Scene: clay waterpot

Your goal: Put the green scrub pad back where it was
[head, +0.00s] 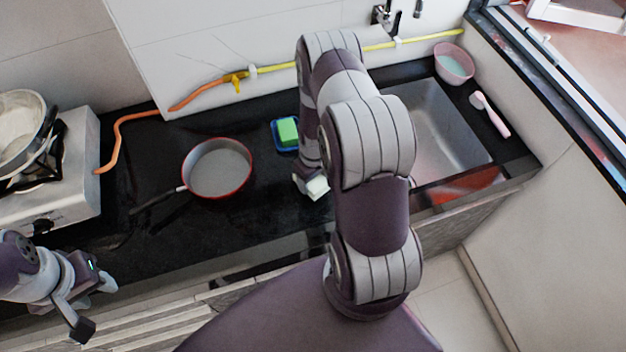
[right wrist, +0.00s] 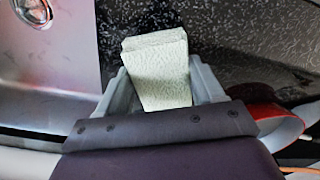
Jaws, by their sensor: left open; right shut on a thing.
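A pale greenish-white pad (right wrist: 160,75) is between the fingers of my right gripper (right wrist: 162,92) in the right wrist view. In the head view the same pale pad (head: 318,187) shows below my right arm, over the dark counter. My right gripper (head: 308,184) is mostly hidden by the arm there. A bright green block (head: 288,130) lies in a blue dish (head: 278,145) just behind and left of that gripper. I cannot tell from its colour whether the held pad is the scrub pad. My left gripper (head: 92,308) is open and empty at the lower left.
A red-rimmed pan (head: 218,170) stands on the counter left of the dish. A stove (head: 70,180) is at the far left. A steel sink (head: 435,125), a pink bowl (head: 454,64) and a pink brush (head: 492,116) are at the right. Dark counter is clear between pan and dish.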

